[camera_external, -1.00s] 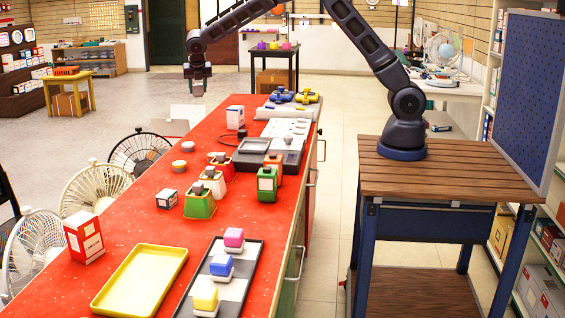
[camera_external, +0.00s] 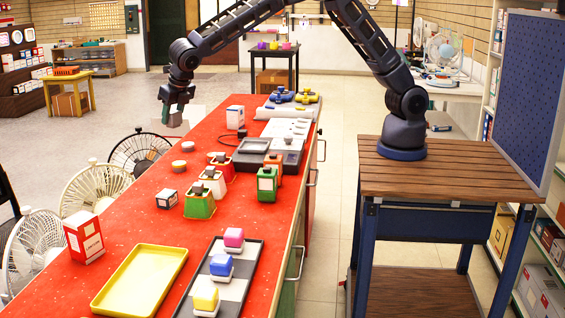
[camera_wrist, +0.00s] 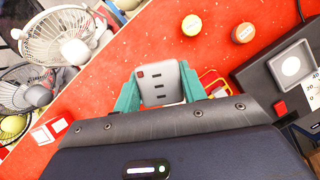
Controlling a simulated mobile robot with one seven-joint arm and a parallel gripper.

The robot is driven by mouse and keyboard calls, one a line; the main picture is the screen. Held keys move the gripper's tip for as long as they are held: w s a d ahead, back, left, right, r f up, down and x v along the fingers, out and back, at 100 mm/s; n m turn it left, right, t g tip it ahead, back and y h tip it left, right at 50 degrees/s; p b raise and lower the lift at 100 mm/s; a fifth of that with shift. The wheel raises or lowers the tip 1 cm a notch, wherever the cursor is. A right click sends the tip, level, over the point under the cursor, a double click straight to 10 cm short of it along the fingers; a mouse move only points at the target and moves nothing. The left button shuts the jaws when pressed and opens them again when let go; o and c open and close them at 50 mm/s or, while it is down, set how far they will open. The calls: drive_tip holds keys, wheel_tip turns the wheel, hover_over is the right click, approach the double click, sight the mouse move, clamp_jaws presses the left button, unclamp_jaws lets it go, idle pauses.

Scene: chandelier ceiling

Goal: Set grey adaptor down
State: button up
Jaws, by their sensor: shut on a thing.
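The grey adaptor (camera_wrist: 158,84) is a light grey block with dark slots and a small red mark. My gripper (camera_wrist: 160,92) is shut on it, with teal fingers on its two sides. In the external view my gripper (camera_external: 174,108) hangs near the left edge of the red counter (camera_external: 130,220), and the adaptor shows small and dim below the fingers. In the wrist view the red counter surface lies behind the adaptor. The adaptor is held up; its exact height over the counter is hard to tell.
Two small round tins (camera_external: 188,146) stand on the counter near my gripper. A white box (camera_external: 235,117), a dark scale-like device (camera_external: 268,154) and several coloured holders are to the right. A yellow tray (camera_external: 140,280) lies in front. Fans (camera_external: 140,150) stand left of the counter.

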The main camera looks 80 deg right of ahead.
drive_tip(key=s+a, duration=0.2)
drive_tip(key=a, duration=0.2)
drive_tip(key=shift+n, duration=0.4)
wheel_tip(320, 180, down, 20)
drive_tip(key=shift+w, duration=0.1)
drive_tip(key=o, duration=1)
drive_tip(key=shift+f, duration=0.1)
